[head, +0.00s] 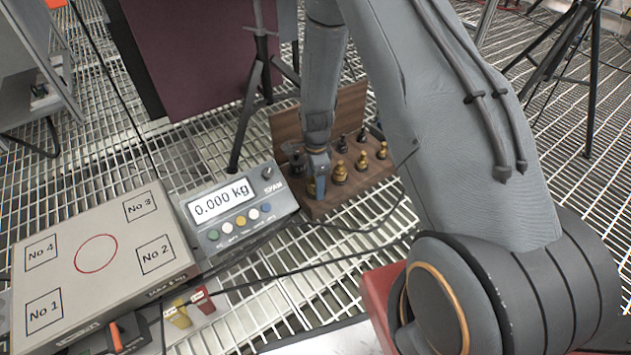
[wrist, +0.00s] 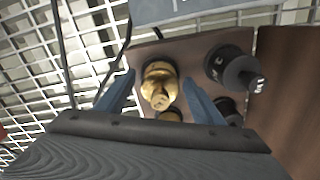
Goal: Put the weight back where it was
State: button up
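A brass weight (wrist: 158,84) stands in the wooden weight box (head: 354,195), at the box's near left corner. My gripper (head: 318,172) points down over that corner. In the wrist view my gripper (wrist: 160,78) has its blue fingers on either side of the brass weight, with a visible gap on both sides. The gripper is open, and the head view mostly hides this weight. Other brass weights (head: 339,172) and black weights (head: 342,144) stand in the box. The scale platform (head: 70,282) holds no weight on its red circle or numbered squares.
The scale display (head: 222,196) reads 0.000 kg and stands just left of the box. Small yellow and red items (head: 190,305) lie near the platform. A black tripod (head: 254,95) stands behind the box. Cables cross the grated floor.

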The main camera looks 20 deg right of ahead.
notch_tip(320, 180, up, 12)
jog(key=p, duration=0.6)
jog(key=shift+r, duration=0.2)
jog(key=s+a+r+n, duration=0.6)
jog(key=a+r, duration=0.3)
jog(key=r, duration=0.2)
jog(key=s+a+r+n, duration=0.6)
jog(key=a+r, duration=0.2)
jog(key=r, duration=0.3)
jog(key=s+a+r+n, duration=0.2)
jog(key=s+r+n, duration=0.3)
jog(key=s, duration=0.7)
jog(key=s+a+r+n+y, duration=0.1)
jog(key=s+a+r+n, duration=0.1)
jog(key=s+r+n, duration=0.4)
jog(key=s+n, duration=0.2)
jog(key=s, duration=0.3)
jog(key=shift+s+y, duration=0.3)
jog(key=shift+s, duration=0.1)
jog(key=shift+r+p, duration=0.3)
jog(key=shift+p, duration=0.05)
jog(key=shift+r+p, duration=0.25)
jog(key=shift+p, duration=0.05)
